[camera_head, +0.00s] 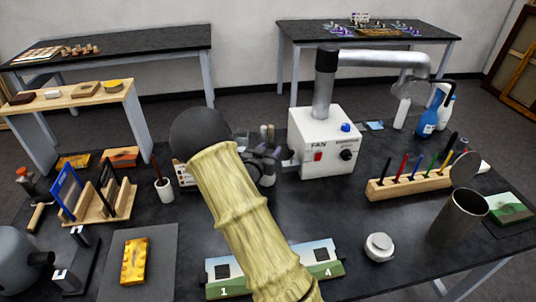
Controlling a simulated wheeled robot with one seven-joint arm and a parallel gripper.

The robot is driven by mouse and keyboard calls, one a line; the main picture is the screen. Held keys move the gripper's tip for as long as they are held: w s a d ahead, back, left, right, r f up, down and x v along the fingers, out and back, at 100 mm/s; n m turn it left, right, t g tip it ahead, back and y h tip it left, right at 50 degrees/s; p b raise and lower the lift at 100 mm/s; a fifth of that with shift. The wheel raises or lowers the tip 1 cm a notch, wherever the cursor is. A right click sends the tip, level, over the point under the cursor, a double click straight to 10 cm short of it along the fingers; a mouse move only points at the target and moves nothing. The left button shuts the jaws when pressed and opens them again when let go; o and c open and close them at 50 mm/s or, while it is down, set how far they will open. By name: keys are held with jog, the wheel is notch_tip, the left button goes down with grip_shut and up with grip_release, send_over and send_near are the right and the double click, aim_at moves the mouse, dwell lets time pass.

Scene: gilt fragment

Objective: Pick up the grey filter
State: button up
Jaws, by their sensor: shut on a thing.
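A pale round grey piece with a raised top (379,246) lies on the black table at the right of centre. It may be the grey filter, but I cannot be sure from this view. A dark grey mechanical shape that looks like my gripper (263,164) shows beyond the middle of the table, left of the white fan box. It is mostly hidden by a large bamboo-like shaft with a black ball end close to the camera. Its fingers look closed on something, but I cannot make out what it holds.
The bamboo-like shaft (238,208) blocks the centre. The white fan box (323,143) stands behind, with a metal duct. A wooden pen rack (408,187) and a metal cup (461,216) are right. A slotted wooden rack (97,206) and a grey mat (160,260) are left.

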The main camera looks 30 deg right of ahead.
notch_tip(320, 180, up, 9)
jog(key=p, duration=0.5)
jog(key=shift+f, duration=0.2)
